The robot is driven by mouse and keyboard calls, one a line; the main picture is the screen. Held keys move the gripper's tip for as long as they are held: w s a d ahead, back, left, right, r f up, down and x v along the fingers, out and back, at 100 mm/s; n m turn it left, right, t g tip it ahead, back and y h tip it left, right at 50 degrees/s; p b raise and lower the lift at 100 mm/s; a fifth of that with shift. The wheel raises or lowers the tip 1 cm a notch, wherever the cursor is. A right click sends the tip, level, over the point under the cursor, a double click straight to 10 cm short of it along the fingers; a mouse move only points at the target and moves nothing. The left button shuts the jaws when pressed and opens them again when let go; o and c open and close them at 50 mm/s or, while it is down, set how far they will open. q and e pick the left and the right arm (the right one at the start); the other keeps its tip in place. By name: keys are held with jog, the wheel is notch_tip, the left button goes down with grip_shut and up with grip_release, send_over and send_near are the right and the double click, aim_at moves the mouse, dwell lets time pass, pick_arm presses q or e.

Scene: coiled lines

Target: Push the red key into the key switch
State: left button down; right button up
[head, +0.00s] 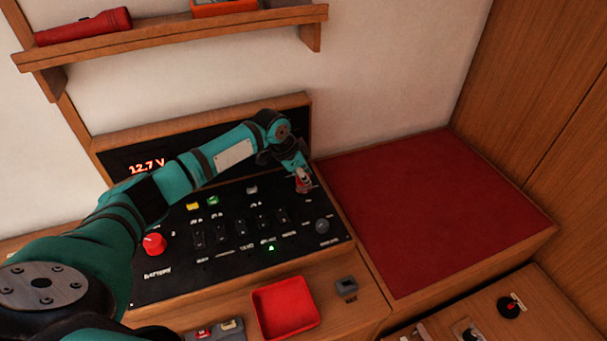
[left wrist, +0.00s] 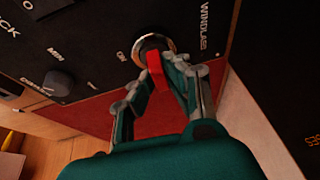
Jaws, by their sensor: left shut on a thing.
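The red key (left wrist: 157,72) is between the fingers of my left gripper (left wrist: 157,88) in the left wrist view. The gripper is shut on it. The key's front end meets the round metal key switch (left wrist: 151,43), next to the WINDLASS lettering. I cannot tell how deep the key sits in it. In the head view my left gripper (head: 302,177) is at the upper right of the black switch panel (head: 170,275), with a bit of red at its tips. The arm and fingers hide most of the switch there. My right gripper is not in view.
The panel carries a red battery knob (head: 154,244), a dark dimmer knob (head: 322,226) and several rocker switches. A red tray (head: 285,307) and a small grey block (head: 346,288) lie in front. A red mat (head: 430,205) to the right is clear. A shelf (head: 170,38) hangs above.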

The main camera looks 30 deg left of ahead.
pick_arm(q)
jog(key=shift+f, duration=0.25)
dwell(0.3)
jog(key=c, duration=1.2)
grip_release()
jog(key=shift+c, duration=0.2)
jog(key=v, duration=1.2)
